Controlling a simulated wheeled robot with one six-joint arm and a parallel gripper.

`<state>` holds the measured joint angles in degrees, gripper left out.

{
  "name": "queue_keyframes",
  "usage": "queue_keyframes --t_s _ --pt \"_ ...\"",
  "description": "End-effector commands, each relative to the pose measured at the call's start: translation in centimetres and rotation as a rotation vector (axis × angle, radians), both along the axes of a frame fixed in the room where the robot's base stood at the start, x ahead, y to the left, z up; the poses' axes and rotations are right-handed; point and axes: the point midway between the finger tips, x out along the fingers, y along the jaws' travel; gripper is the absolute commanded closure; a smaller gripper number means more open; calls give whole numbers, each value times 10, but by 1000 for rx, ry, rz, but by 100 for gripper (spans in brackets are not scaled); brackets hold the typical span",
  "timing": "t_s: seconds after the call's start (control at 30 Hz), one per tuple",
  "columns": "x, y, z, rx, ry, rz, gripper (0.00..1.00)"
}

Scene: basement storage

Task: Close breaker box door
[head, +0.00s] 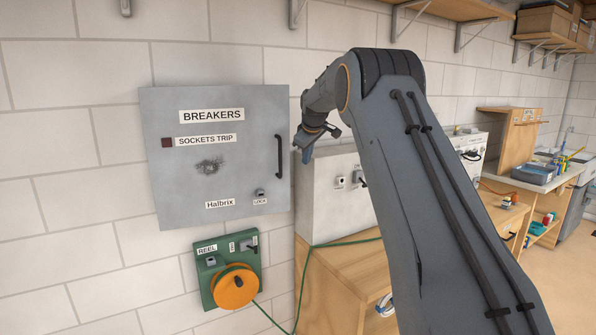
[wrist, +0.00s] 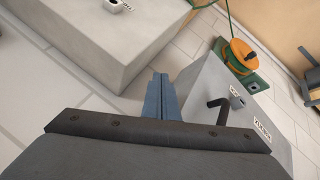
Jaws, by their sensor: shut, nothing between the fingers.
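The breaker box door (head: 230,185) is a grey panel labelled BREAKERS, on the block wall left of centre in the head view. It lies over the box front and no interior shows. I cannot tell whether a small gap remains at its edge. Its black handle (head: 279,157) is on the right side, with a lock (head: 260,193) lower down. My gripper (head: 306,155) is shut and empty, just right of the handle in the picture. In the wrist view, its blue fingers (wrist: 156,97) are beside the door edge, with the handle (wrist: 216,110) to their right; contact is unclear.
A green reel unit with an orange drum (head: 235,288) hangs below the breaker box, its green cable trailing right. A grey box (head: 320,200) stands on a wooden cabinet (head: 335,285) right of the door. Shelves (head: 440,8) are above. Open floor is at far right.

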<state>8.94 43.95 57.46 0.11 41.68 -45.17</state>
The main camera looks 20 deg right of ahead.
Motion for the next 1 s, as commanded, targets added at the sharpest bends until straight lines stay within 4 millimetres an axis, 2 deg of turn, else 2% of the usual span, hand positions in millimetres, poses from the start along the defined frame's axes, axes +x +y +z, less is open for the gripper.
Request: queue_keyframes --t_s 0.2,0.37,0.47,0.6,0.73,0.87,1.0 --pt "-11 -14 22 0 -1 -1 100" --pt "-12 -19 22 0 -12 -12 100" --pt "-7 -24 4 5 -54 -45 100" --pt "0 -33 -36 23 -173 -115 100" --pt "-1 -34 -72 65 -304 -168 100" --pt "-12 -27 -103 130 -434 -196 100" --pt "-35 -11 -128 227 -570 -205 100"
